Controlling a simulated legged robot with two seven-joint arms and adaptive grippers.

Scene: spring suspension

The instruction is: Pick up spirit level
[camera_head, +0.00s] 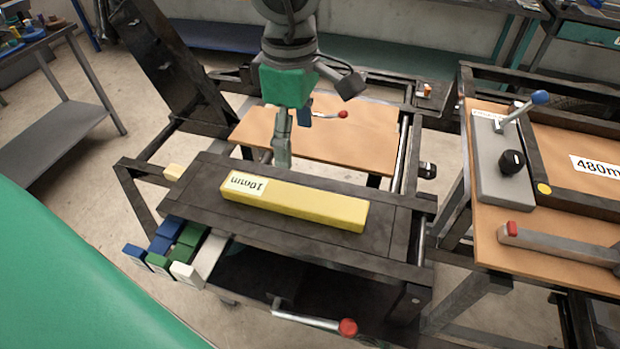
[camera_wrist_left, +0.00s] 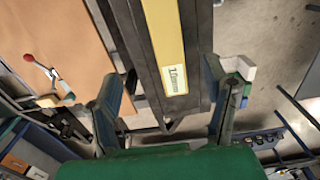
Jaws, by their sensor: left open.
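A long yellow bar (camera_head: 295,203) with a white "10mm" label lies flat on a dark plate (camera_head: 395,230); no bubble vial shows on it. It is the only thing here shaped like a spirit level. My left gripper (camera_head: 312,120) hangs behind and above the bar, open and empty. In the left wrist view the open fingers of the left gripper (camera_wrist_left: 162,72) spread wide, and the labelled end of the yellow bar (camera_wrist_left: 166,50) shows between them, apart from both. My right gripper is not in view.
Blue, green and white blocks (camera_head: 178,245) stick out at the plate's front left. A wooden board (camera_head: 365,145) with a red-tipped lever lies behind. A second bench (camera_head: 540,250) with levers stands right. A red-knobbed lever (camera_head: 347,327) juts out in front.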

